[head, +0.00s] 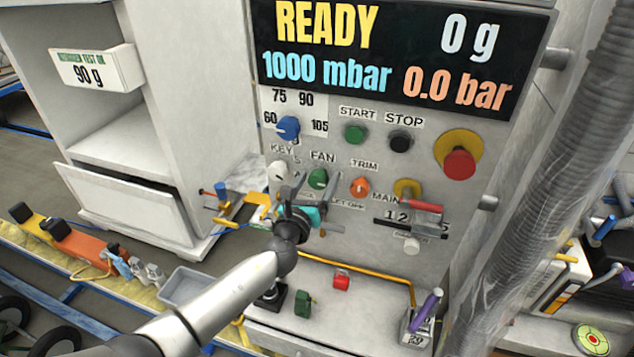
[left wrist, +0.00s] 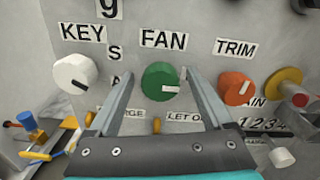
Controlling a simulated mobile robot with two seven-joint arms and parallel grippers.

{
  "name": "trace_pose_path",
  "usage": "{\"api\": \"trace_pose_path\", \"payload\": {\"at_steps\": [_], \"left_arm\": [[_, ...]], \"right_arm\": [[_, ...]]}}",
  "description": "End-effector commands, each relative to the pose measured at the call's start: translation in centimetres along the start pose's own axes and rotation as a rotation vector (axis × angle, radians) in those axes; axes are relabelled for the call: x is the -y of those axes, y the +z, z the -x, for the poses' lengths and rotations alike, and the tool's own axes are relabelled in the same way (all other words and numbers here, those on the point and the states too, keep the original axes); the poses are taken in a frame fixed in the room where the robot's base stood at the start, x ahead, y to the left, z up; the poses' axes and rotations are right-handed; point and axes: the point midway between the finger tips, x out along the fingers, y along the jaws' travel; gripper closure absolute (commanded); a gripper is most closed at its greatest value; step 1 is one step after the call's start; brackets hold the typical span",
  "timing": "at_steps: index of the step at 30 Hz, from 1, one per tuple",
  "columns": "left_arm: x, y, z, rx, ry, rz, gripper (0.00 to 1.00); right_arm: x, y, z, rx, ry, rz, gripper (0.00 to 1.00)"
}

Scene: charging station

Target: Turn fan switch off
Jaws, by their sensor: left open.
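The green FAN knob (head: 318,178) is on the grey control panel (head: 465,215), below its FAN label. In the left wrist view the knob (left wrist: 160,80) is near the middle, and its white mark points right. My left gripper (head: 315,182) is open in front of the panel at the knob. In the left wrist view its two fingers (left wrist: 159,77) stand apart, one on each side of the knob. I cannot tell whether either finger touches it. My right gripper is not in view.
The white KEY knob (left wrist: 75,74) is left of the FAN knob, and the orange TRIM knob (left wrist: 236,88) is right. Above are a blue dial (head: 288,128), green START (head: 355,135) and black STOP (head: 400,141) buttons. A red stop button (head: 459,163) and red-handled valve (head: 415,203) are farther right.

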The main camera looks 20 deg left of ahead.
Motion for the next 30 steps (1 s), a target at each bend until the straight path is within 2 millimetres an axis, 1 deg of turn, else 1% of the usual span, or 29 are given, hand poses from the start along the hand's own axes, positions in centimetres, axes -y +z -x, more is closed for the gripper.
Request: {"api": "trace_pose_path", "payload": {"at_steps": [9,10,30], "left_arm": [[0.04,0.01,-0.27,0.000,-0.001,0.000,0.16],[0.04,0.01,-0.27,0.000,-0.001,0.000,0.17],[0.02,0.00,-0.24,0.000,0.000,0.000,0.93]], "right_arm": [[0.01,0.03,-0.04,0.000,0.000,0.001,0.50],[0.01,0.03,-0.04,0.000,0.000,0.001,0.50],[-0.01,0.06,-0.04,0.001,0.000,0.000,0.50]]}}
